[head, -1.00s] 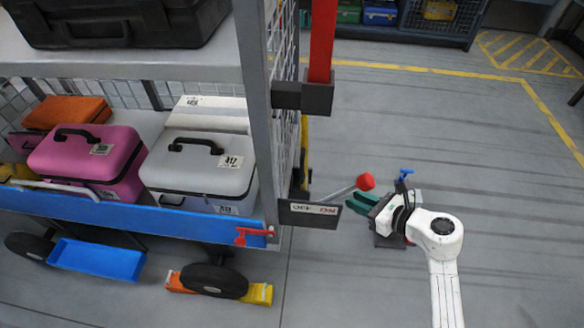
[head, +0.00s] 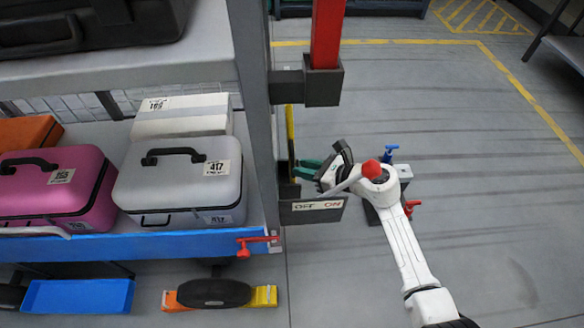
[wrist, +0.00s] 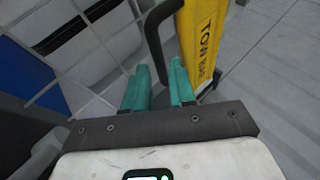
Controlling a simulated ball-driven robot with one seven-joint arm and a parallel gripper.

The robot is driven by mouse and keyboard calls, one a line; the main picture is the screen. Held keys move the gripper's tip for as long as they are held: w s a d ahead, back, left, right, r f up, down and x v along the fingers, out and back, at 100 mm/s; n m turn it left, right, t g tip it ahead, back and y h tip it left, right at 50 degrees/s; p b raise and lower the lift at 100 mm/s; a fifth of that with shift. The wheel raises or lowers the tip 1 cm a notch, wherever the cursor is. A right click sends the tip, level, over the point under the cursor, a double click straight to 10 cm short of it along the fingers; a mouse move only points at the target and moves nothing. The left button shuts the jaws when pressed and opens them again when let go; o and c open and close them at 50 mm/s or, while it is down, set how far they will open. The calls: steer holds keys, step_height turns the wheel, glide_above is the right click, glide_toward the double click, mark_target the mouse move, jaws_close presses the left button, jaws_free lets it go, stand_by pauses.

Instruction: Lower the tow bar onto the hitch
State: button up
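The yellow tow bar (wrist: 203,40) stands upright in the wrist view, lettered "TOW BAR", with a dark handle (wrist: 152,30) on its left side. In the head view a thin strip of the tow bar (head: 290,130) shows beside the cart's grey corner post. My gripper (wrist: 160,88) has teal fingers, set apart. The handle's lower end shows between or just beyond the fingertips; I cannot tell if they touch it. In the head view my gripper (head: 307,168) is close beside the bar, behind the lever plate. I cannot make out the hitch.
A red post (head: 326,35) rises above. The cart's blue edge (head: 120,245) and suitcases are left. Open floor (head: 480,150) lies right.

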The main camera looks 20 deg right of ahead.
steer(key=shift+b+x, duration=0.75)
steer(key=shift+x, duration=1.5)
jaws_close()
